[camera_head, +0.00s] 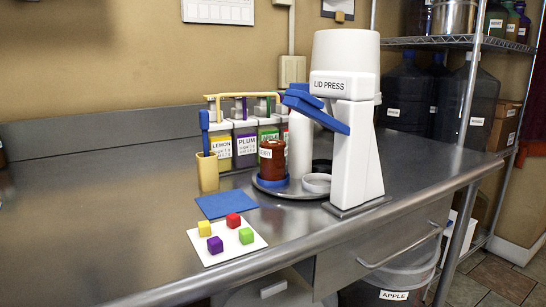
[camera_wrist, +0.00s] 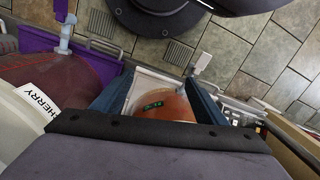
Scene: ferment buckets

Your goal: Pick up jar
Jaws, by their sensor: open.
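A brown jar (camera_head: 271,170) with a white label stands upright on the dark round plate of the lid press (camera_head: 345,85), with a blue piece at its foot. A white cylinder (camera_head: 300,145) stands behind it, to the right. In the wrist view, my gripper (camera_wrist: 157,82) is open, with a dark blue finger on each side. A rounded orange-brown thing (camera_wrist: 172,107) with a small green display lies between the fingers; I cannot tell whether it is a jar or whether the fingers touch it. My gripper does not show in the head view.
A white tile (camera_head: 222,257) with several coloured cubes and a blue mat (camera_head: 226,204) lie on the steel counter (camera_head: 100,230). Labelled cartons (camera_head: 220,143) stand behind. In the wrist view, a container labelled CHERRY (camera_wrist: 25,125) is close at left, with tiled floor (camera_wrist: 240,45) beyond.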

